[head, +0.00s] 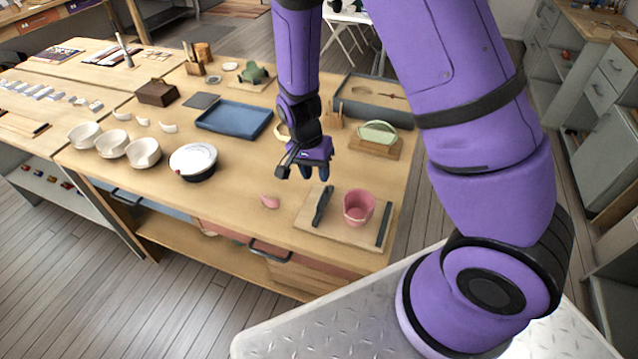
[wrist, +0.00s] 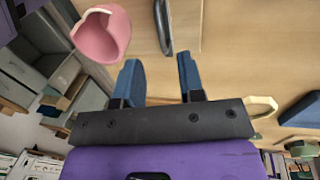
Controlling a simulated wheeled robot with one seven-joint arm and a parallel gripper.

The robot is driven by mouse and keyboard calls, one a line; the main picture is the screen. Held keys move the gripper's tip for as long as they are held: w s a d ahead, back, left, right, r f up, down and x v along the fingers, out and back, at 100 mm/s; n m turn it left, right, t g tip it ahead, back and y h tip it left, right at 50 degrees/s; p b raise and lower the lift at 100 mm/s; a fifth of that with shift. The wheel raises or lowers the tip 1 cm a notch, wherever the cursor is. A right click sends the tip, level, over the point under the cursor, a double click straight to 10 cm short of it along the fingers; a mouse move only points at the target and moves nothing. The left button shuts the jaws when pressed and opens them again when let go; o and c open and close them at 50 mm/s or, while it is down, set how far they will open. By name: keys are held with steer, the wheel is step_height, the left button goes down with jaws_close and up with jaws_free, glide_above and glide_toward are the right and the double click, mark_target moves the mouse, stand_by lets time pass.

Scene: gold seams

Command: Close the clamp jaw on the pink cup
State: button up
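The pink cup (head: 358,207) stands on a wooden clamp board (head: 341,236) at the table's near right corner. Its rim looks broken. A dark clamp jaw (head: 322,206) stands to its left, apart from it, and another dark jaw (head: 384,223) stands to its right. My gripper (head: 316,172) hangs above and behind the board, with nothing between its fingers. In the wrist view its two blue fingers (wrist: 162,80) are spread apart; the cup (wrist: 102,34) is at upper left and the left jaw (wrist: 164,26) at top centre.
A pink shard (head: 270,202) lies left of the board. A white round turntable (head: 193,159), several white bowls (head: 143,153) and a blue tray (head: 234,119) stand farther left. A green piece in a wooden stand (head: 377,137) is behind the board.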

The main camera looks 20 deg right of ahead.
steer(key=shift+w+a+r, duration=0.15)
steer(key=shift+r, duration=0.9)
steer(key=shift+w+a+r, duration=0.15)
steer(key=shift+r, duration=0.9)
steer(key=shift+w+a+n, duration=0.1)
steer(key=shift+n, duration=0.2)
jaws_close()
steer(key=n, duration=1.7)
glide_toward(324, 201)
steer(key=shift+g+h, duration=0.4)
steer(key=w+a+f, duration=0.2)
steer(key=a+f, duration=0.1)
steer(key=shift+w+a+f, duration=0.25)
steer(key=shift+w+f, duration=0.05)
steer(key=shift+w, duration=0.05)
steer(key=shift+s+d+f, duration=0.1)
steer(key=shift+s+d, duration=0.75)
steer(key=shift+s+d+f, duration=0.15)
steer(key=shift+s+d, duration=0.35)
